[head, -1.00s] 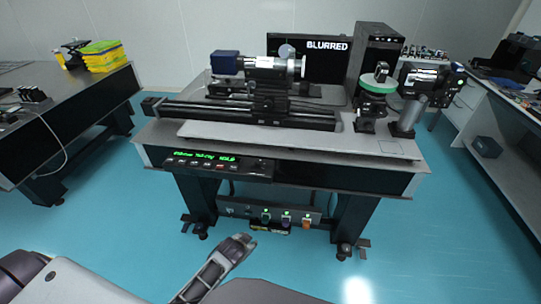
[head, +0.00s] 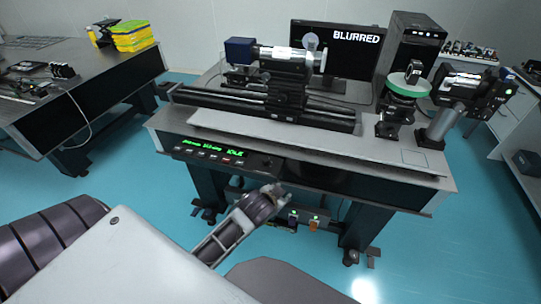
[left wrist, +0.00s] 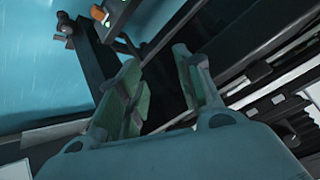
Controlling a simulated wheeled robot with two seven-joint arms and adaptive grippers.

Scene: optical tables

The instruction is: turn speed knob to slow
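The control panel (head: 215,153) with a green lit display and a row of buttons is on the front edge of the optical table. A small dark knob (head: 266,163) shows at its right end; its setting is too small to read. My left gripper (head: 277,190) is just below and in front of the panel's right end, apart from the knob in the picture. In the left wrist view its two fingers (left wrist: 157,58) are spread with nothing between them. I cannot make out the knob there. My right gripper is not in view.
The optical table (head: 420,184) carries a rail stage (head: 265,105), a monitor (head: 340,58), a black computer case (head: 412,45) and a green round mount (head: 405,86). A lower box with an orange switch (head: 314,226) hangs beneath. A side table (head: 100,95) stands left.

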